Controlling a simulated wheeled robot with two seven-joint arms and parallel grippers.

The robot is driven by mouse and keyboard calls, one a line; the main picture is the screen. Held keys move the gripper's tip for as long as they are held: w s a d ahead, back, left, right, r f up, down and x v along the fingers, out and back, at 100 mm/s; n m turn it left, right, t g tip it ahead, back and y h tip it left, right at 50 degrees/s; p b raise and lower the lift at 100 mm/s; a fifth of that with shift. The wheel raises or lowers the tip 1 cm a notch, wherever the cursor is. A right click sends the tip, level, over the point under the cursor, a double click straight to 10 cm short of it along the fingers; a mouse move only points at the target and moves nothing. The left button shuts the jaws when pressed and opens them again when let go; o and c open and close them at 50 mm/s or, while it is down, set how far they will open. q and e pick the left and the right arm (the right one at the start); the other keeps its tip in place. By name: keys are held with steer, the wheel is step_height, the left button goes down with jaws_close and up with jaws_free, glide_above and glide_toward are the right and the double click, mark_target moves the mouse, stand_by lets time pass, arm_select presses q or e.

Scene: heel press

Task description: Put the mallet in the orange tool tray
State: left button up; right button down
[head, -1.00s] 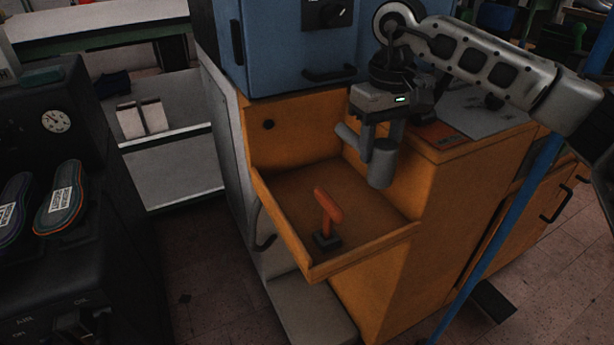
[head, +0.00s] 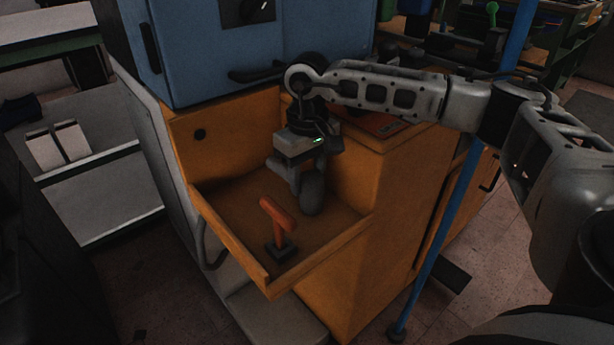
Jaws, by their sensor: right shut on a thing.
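The orange tool tray (head: 232,236) is the open-topped bin at the front of the orange cabinet. My right gripper (head: 296,178) reaches down into it near the back right, with the fingers partly hidden. It is shut on a grey mallet, whose rounded head (head: 313,196) shows just below and right of the fingers. The mallet is inside the tray's outline, low over its floor; I cannot tell whether it touches. My left gripper is not in view.
An orange-handled tool (head: 278,226) with a dark square base stands in the tray, left of the mallet. A blue cabinet (head: 200,50) rises behind the tray. A blue pole (head: 452,190) stands at the right. The tray's front floor is partly clear.

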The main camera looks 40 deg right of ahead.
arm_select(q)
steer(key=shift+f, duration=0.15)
arm_select(e)
steer(key=shift+f, duration=0.1)
steer(key=c, duration=0.8)
jaws_free()
steer(key=shift+r, duration=0.4)
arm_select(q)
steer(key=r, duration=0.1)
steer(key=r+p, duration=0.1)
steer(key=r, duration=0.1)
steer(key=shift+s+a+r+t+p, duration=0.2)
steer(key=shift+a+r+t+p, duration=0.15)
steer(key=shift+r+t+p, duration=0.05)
arm_select(e)
step_height(320, 180, up, 12)
steer(key=shift+f, duration=0.25)
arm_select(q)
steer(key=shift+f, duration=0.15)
